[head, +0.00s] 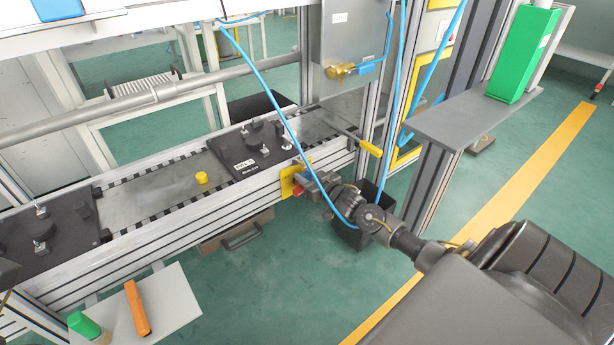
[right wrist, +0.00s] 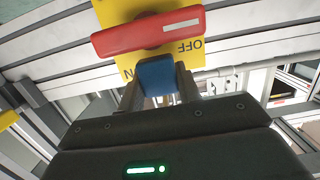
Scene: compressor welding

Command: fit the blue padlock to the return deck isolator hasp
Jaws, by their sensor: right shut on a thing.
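The return deck isolator is a yellow plate (right wrist: 120,12) with a red handle (right wrist: 148,32), upside down in the right wrist view. The handle's white-marked end lies on the side of the OFF lettering. In the head view the yellow plate (head: 288,184) is on the conveyor's front rail. My right gripper (right wrist: 159,84) is shut on the blue padlock (right wrist: 156,77), close in front of the plate beside the handle. The hasp and shackle are hidden, so I cannot tell whether they engage. In the head view my right gripper (head: 308,181) hides the padlock.
A blue hose (head: 270,95) hangs across the conveyor and beside my right arm. A dark bin (head: 352,228) stands below my wrist. A grey shelf (head: 450,120) carries a green box (head: 522,52) at right. A small shelf (head: 172,300) holds orange and green items.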

